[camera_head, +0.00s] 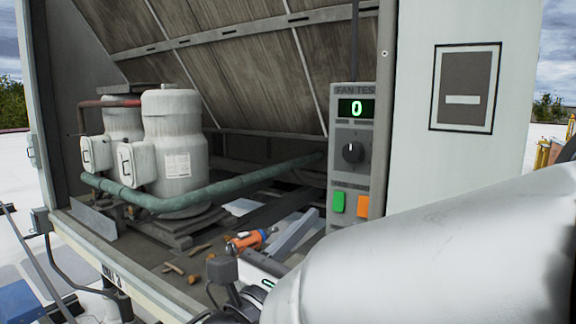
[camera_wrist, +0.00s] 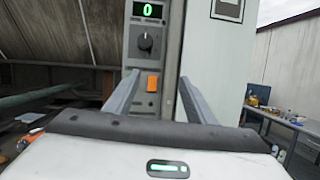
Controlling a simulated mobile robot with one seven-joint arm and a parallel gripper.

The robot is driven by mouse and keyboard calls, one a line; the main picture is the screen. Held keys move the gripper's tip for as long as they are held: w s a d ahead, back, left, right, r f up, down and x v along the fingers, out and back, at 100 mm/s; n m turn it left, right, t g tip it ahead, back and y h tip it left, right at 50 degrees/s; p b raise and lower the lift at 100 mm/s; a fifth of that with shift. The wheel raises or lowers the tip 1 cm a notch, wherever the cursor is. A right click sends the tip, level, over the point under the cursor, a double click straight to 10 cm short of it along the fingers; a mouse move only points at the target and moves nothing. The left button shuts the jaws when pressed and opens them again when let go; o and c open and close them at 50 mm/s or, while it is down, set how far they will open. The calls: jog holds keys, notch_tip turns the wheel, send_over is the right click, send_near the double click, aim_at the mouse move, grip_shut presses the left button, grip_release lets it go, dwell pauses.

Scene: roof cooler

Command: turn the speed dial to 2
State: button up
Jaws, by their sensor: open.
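The speed dial (camera_head: 353,152) is a dark round knob on the grey fan test panel (camera_head: 345,193). Its white mark points about straight up. The green display (camera_head: 356,108) above it reads 0. A green button (camera_head: 339,202) and an orange button (camera_head: 363,205) sit below the dial. In the wrist view, the dial (camera_wrist: 146,42) is above and ahead of my gripper (camera_wrist: 157,83). The two fingers are spread and empty, pointing toward the panel below the dial. The orange button (camera_wrist: 153,83) shows between them; the green one is hidden there. My arm covers the lower right of the head view.
White compressors (camera_head: 174,150) and a green pipe (camera_head: 230,183) fill the housing left of the panel. A pale wall panel (camera_head: 415,120) stands right of the dial.

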aim_at(351, 155)
jog(key=w+d+r, duration=0.2)
jog(key=w, duration=0.2)
jog(key=w+d+r+n+t+p, duration=0.1)
jog(key=w+d+r, duration=0.1)
jog(key=w+r, duration=0.1)
jog(key=w+d+r+t+p, duration=0.1)
jog(key=w+d+r, duration=0.1)
jog(key=w, duration=0.4)
jog(key=shift+w+r+n+y, duration=0.1)
jog(key=shift+r+n+y, duration=0.25)
jog(key=shift+r, duration=0.2)
jog(key=c, duration=1)
